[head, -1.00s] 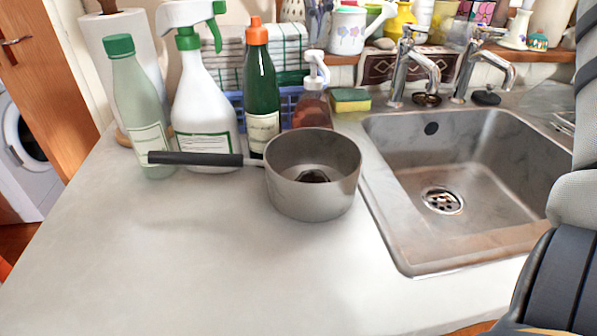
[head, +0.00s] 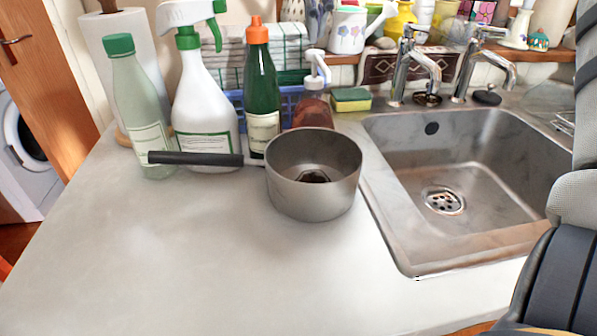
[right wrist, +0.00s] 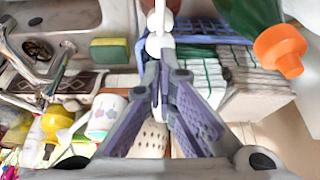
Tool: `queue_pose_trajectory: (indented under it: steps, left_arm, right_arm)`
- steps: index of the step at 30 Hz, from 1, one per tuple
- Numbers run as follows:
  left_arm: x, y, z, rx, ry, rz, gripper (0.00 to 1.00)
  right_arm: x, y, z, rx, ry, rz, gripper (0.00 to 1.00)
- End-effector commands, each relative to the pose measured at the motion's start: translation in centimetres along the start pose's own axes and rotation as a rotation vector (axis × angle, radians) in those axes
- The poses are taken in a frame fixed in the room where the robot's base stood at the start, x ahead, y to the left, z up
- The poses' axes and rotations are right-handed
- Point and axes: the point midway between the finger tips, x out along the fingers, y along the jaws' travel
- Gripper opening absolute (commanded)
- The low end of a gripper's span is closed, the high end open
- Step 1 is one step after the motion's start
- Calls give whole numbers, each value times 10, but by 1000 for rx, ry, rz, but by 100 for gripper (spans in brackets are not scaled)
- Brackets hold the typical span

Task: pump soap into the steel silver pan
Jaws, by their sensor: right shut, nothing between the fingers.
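The steel silver pan (head: 313,195) stands upright on the counter left of the sink, its black handle (head: 196,158) pointing left. A dark patch lies on its inside bottom; I cannot tell what it is. The soap bottle (head: 312,110), reddish with a white pump head (head: 317,68), stands just behind the pan. In the right wrist view, my right gripper (right wrist: 160,65) is shut and empty, its fingertips at the white pump head (right wrist: 159,22); I cannot tell whether they touch. In the head view only right arm links show at the right edge. My left gripper is out of view.
A green-capped bottle (head: 138,105), a spray bottle (head: 203,105) and a dark green bottle with an orange cap (head: 261,95) stand left of the soap. A sponge (head: 351,99) lies right of it. The sink (head: 470,170) is at right. The front left counter is clear.

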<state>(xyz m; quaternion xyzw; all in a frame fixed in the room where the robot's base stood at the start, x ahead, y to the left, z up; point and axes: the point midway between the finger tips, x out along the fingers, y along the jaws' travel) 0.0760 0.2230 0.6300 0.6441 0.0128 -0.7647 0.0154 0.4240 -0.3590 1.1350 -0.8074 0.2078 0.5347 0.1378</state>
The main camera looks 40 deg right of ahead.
Motion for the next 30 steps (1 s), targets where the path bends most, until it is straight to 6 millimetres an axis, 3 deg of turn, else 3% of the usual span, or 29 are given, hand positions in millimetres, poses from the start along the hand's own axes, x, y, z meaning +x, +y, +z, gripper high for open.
queue_pose_trajectory:
  steps: [30]
  left_arm:
    - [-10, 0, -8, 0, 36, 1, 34]
  right_arm:
    - [27, 0, 12, 0, -2, 2, 0]
